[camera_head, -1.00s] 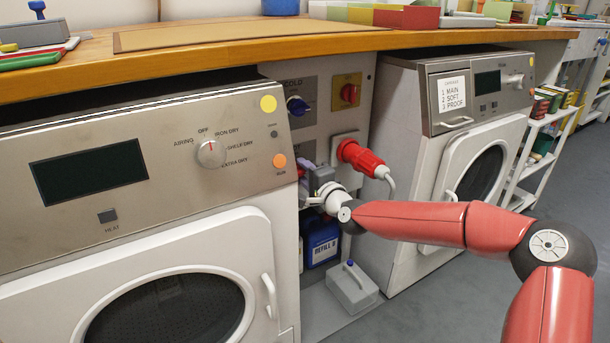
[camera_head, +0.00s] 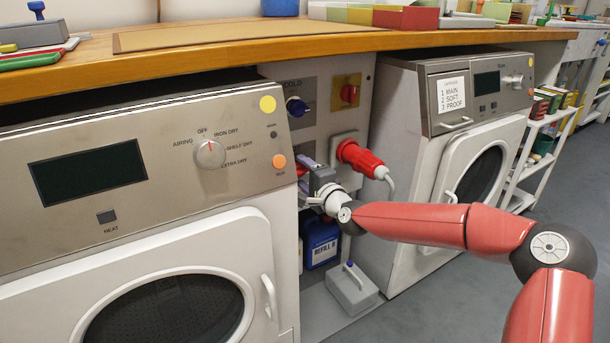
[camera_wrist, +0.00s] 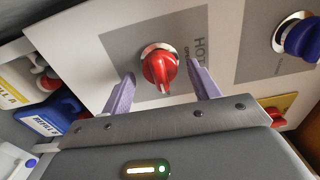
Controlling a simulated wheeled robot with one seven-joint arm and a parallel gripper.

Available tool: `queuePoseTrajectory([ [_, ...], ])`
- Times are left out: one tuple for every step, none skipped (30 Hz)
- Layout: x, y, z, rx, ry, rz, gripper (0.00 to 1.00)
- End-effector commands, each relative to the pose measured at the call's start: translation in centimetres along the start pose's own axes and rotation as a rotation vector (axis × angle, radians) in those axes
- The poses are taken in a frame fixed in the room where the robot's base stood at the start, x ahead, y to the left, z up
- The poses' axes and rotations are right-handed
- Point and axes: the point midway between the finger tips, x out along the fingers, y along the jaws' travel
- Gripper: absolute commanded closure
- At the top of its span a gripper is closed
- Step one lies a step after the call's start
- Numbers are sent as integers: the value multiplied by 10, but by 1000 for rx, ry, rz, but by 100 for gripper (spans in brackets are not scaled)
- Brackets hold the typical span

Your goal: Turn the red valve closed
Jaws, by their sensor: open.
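The red valve (camera_wrist: 160,67) is a round red knob with a ridge handle, on a grey plate marked HOT in the wrist view. My gripper (camera_wrist: 162,88) is open, with one purple finger on each side of the valve. A gap shows between each finger and the knob, and I cannot tell how deep the fingers reach around it. In the head view my gripper (camera_head: 306,172) is at the panel between the two machines. The valve there is mostly hidden behind my gripper and the left machine's edge.
A blue valve (camera_head: 297,106) is above, marked COLD. A red knob on a yellow plate (camera_head: 349,94) and a red plug with a white cable (camera_head: 360,158) are close on the right. The left machine (camera_head: 150,210) borders the gap.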

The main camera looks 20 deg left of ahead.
Motion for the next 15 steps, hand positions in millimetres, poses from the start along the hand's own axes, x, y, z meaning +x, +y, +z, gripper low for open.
queuePoseTrajectory([
  [0, 0, 0, -1, 0, -1, 39],
  [-1, 0, 0, -1, 0, -1, 39],
  [-2, 0, 0, -1, 0, 0, 39],
  [-4, -1, -1, -1, 1, 0, 39],
  [-7, -1, -1, -1, 1, 0, 39],
  [-12, -1, -1, -1, 1, 0, 39],
  [-17, -1, -1, -1, 1, 0, 39],
  [-22, -1, -1, -1, 2, 0, 39],
  [-29, -1, -1, -2, 1, 1, 39],
  [-35, -1, -2, -1, 2, 1, 39],
  [-40, 0, -1, -1, 1, 1, 39],
  [-47, -1, -1, 0, 2, 1, 39],
  [-52, 0, -1, -1, 2, 1, 39],
  [-57, 0, -1, -1, 1, 2, 39],
  [-62, 0, -1, -1, 1, 1, 39],
])
